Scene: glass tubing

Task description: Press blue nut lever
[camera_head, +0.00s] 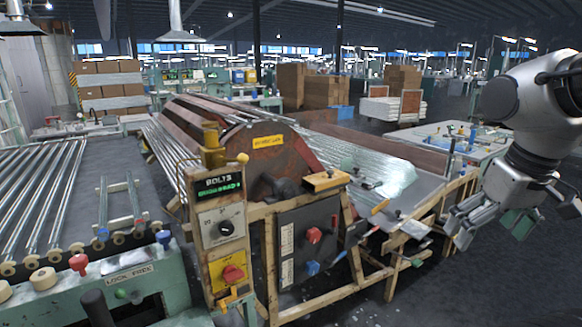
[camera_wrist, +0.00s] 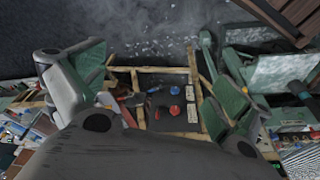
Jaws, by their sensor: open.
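A small blue lever (camera_head: 312,268) is on the lower part of a dark panel (camera_head: 292,245) in the wooden-framed machine, below a red lever (camera_head: 313,235). The dark panel also shows small in the wrist view, with a blue spot (camera_wrist: 157,114) and red spots (camera_wrist: 174,110); I cannot tell for sure which spot matches which lever. My gripper (camera_head: 493,222) is at the right in the head view, well away from the panel, with its fingers spread and nothing between them. In the wrist view my gripper (camera_wrist: 152,80) frames the distant panel between its wide-apart green-padded fingers.
A yellow control box (camera_head: 224,235) with a green display stands left of the panel. A table with glass tubes (camera_head: 45,190) and coloured knobs is at the left. Wooden rails (camera_head: 425,215) stick out to the panel's right. Dark floor (camera_head: 450,295) is open at the lower right.

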